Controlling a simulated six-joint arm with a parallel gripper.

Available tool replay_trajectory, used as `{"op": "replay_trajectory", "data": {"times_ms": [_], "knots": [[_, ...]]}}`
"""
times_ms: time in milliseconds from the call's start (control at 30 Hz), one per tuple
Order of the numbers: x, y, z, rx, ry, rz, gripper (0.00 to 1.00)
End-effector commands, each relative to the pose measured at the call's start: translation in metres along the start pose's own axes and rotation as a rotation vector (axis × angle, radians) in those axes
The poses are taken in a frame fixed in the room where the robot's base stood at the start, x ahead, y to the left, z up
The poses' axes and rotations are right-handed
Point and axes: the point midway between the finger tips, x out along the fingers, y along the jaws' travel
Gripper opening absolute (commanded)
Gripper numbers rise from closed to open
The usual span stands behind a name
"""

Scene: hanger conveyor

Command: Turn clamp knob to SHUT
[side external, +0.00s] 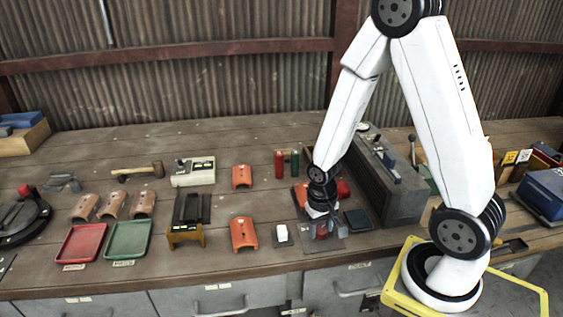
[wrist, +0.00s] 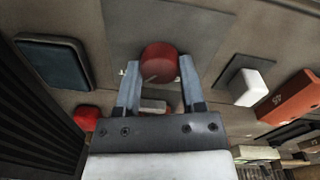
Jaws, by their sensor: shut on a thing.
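The clamp knob (wrist: 160,60) is a red round knob with a pale line on its face, standing over a flat grey plate (wrist: 210,35) in the wrist view. My gripper (wrist: 157,78) has one finger on each side of the knob and is shut on it. In the side view my gripper (side external: 320,218) points down at the bench, with the red knob (side external: 321,231) partly hidden between the fingers. No OPEN or SHUT mark can be read, so I cannot tell which way the knob is set.
A small white block on a dark base (side external: 282,235) stands left of the knob, and a dark square pad (side external: 357,219) lies right. An orange curved tile (side external: 243,235) lies farther left. A long grey housing (side external: 385,180) rises close behind on the right. Red and green trays lie far left.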

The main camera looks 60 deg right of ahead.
Motion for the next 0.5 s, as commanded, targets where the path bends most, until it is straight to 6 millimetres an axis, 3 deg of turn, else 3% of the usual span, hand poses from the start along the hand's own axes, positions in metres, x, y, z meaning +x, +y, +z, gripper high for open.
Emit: {"op": "replay_trajectory", "data": {"times_ms": [500], "knots": [[-0.0005, 0.0, -0.0007, 0.095, -0.004, 0.0, 0.0]]}}
